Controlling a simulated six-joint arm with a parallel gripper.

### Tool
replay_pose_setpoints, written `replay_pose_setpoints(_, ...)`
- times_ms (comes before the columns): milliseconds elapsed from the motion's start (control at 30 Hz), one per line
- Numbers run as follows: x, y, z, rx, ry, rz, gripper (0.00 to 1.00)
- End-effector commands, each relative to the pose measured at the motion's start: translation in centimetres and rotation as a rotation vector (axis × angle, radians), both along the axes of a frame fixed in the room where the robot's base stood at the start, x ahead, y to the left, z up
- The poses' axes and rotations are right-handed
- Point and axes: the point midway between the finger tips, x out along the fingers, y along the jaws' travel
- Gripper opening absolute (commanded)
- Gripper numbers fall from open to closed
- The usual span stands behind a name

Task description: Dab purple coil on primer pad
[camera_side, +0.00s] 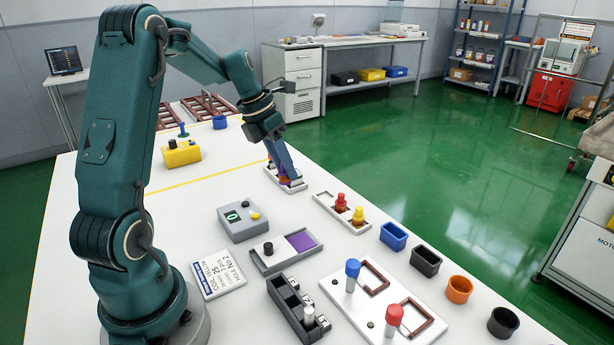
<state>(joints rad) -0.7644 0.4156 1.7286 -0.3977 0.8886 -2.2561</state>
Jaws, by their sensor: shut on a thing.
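A white tray with red and yellow coils (341,203) stands right of my gripper. A grey counter box (243,219), a dark slotted block (290,306), a white plate with blue and red handles (353,271), and several cups (459,289) occupy the near table.

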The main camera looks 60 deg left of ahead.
Motion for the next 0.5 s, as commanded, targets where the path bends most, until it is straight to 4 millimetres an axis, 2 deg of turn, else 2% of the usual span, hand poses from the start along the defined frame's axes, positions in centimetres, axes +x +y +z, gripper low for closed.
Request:
replay_pose_setpoints(33, -0.4, -1.7, -0.1, -0.015, 0.007, -0.006, 0.0)
replay_pose_setpoints(100, -0.9, -3.8, -0.4, -0.036, 0.017, -0.012, 0.0)
replay_pose_setpoints(300, -2.2, -8.3, -0.6, -0.098, 0.048, -0.054, 0.0)
replay_pose_setpoints(367, -2.3, -9.1, -0.5, -0.12, 0.061, -0.075, 0.0)
replay_pose_setpoints(500, -2.2, -9.2, -0.5, -0.149, 0.076, -0.082, 0.0)
